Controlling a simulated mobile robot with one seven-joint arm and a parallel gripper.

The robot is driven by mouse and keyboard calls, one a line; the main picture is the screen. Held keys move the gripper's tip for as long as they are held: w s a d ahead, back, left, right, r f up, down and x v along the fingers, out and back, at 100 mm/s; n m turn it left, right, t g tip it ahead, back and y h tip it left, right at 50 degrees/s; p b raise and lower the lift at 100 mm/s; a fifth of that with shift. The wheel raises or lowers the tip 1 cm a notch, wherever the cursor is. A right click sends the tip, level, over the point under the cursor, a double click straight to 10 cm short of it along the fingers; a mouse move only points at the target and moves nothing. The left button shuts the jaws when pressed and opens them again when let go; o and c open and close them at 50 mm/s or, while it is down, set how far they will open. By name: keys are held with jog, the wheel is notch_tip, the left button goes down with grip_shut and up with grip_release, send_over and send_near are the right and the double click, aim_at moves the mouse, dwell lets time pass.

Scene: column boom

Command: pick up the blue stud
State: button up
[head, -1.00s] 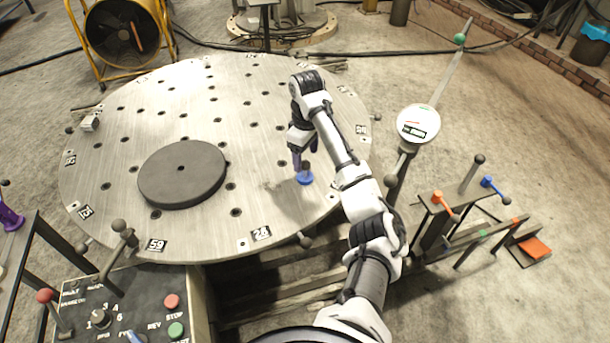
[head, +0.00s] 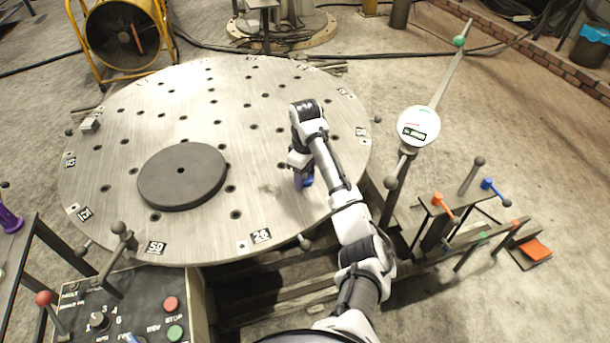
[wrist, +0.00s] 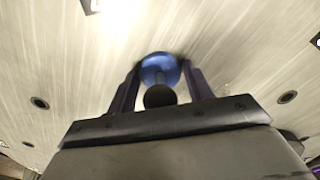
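The blue stud (head: 308,182) stands on the round metal table (head: 270,100) near its front right edge, partly hidden by my gripper (head: 302,178). In the wrist view the stud (wrist: 160,66) shows a round blue base, a short stem and a dark ball on top. My gripper (wrist: 161,82) points down over it, with one dark finger on each side. The fingers are apart, and a small gap shows between each finger and the dark ball.
A dark grey disc (head: 182,176) lies on the table to the left. A dial gauge (head: 418,126) stands beyond the table's right edge. A control box (head: 130,305) is at the front left. The table around the stud is mostly clear.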

jog(key=c, duration=0.6)
jog(key=shift+r, duration=0.1)
notch_tip(320, 180, up, 20)
jog(key=shift+f+p, duration=0.1)
jog(key=shift+p, duration=1)
